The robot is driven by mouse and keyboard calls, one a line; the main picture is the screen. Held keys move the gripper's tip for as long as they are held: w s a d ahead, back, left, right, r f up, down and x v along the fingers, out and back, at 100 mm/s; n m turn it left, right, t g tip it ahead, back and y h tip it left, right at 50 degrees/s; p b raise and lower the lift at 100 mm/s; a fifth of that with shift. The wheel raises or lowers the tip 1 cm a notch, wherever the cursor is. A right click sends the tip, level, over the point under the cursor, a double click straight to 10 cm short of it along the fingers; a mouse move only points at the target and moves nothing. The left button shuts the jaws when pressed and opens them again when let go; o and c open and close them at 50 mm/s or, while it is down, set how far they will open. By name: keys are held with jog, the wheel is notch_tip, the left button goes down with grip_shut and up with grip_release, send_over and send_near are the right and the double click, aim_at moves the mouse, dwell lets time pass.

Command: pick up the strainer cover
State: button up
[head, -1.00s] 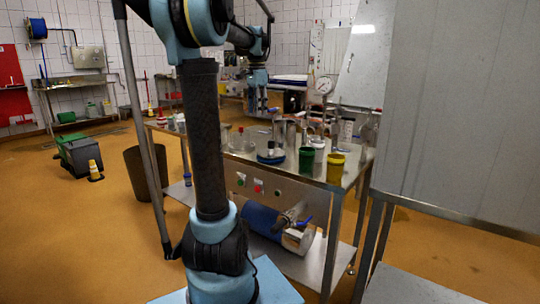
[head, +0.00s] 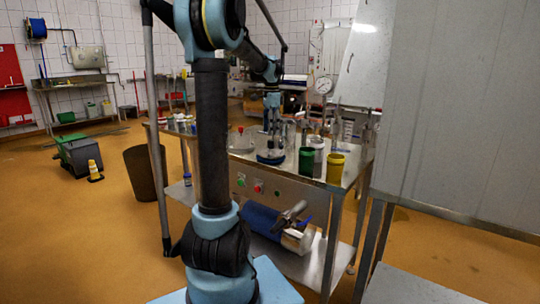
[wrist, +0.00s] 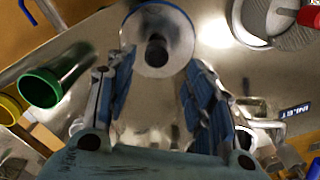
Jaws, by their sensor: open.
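A round pale disc with a blue rim and a dark knob in its middle, which looks like the strainer cover (wrist: 178,22), shows at the top centre of the wrist view, beyond my fingertips. In the head view a blue-rimmed round thing (head: 270,159), seemingly the same one, lies on the metal table (head: 232,158). My gripper (head: 271,128) hangs pointing down above it, partly hiding it. In the wrist view my gripper (wrist: 160,72) is open, its blue-padded fingers apart with nothing between them. I cannot tell the exact height gap.
A green cup (head: 306,161), a yellow cup (head: 335,168) and a white container (head: 318,150) stand right of the gripper. A grey round part (wrist: 280,30) lies at the wrist view's upper right. A large grey panel (head: 455,110) bounds the right.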

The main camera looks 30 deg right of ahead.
aim_at(270, 142)
jog(key=shift+s+a+f, duration=0.1)
jog(key=shift+a+f, duration=0.05)
jog(key=shift+f, duration=1.6)
jog(key=shift+a+f, duration=0.15)
jog(key=shift+f, duration=1.6)
jog(key=shift+c, duration=0.6)
grip_shut()
